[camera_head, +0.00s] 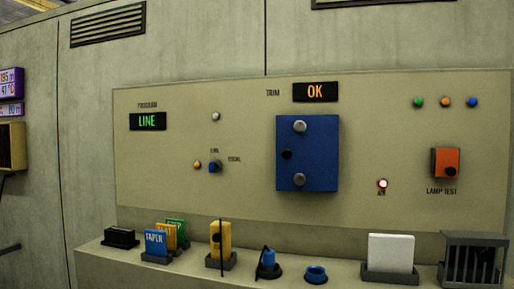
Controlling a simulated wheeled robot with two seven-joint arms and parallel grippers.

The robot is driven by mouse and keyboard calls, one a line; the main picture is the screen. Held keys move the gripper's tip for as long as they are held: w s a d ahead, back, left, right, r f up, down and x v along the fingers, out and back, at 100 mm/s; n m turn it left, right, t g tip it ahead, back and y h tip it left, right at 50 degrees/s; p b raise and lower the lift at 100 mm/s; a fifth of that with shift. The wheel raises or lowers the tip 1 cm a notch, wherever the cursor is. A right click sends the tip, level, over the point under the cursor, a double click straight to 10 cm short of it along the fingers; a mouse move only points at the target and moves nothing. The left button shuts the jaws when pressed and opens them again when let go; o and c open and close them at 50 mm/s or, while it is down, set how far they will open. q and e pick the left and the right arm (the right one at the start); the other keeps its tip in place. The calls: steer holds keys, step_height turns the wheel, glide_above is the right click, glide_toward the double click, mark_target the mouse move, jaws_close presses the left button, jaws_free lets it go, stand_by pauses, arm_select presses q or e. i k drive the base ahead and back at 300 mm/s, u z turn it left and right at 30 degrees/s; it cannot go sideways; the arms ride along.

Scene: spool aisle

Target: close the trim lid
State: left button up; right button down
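The blue trim lid (307,153) is on the beige panel, right of the centre, below the TRIM label. It is a flat upright plate with a round grey knob near its top, another near its bottom, and a small black knob at its left side. It covers the panel area behind it. Its right edge shows some thickness; I cannot tell whether it lies fully flush. A display (315,92) above it reads OK in orange. Neither of my grippers is in view.
A ledge (337,269) below holds coloured cards (156,243), a yellow device (220,240), a blue plug (268,259), a blue ring (316,274), a white block (390,253) and a dark rack (470,262). An orange lamp-test switch (446,162) and a lit red button (383,183) are right of the lid.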

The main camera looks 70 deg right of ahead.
mark_target(313, 153)
steer(key=i, duration=1.25)
steer(key=z, duration=2.15)
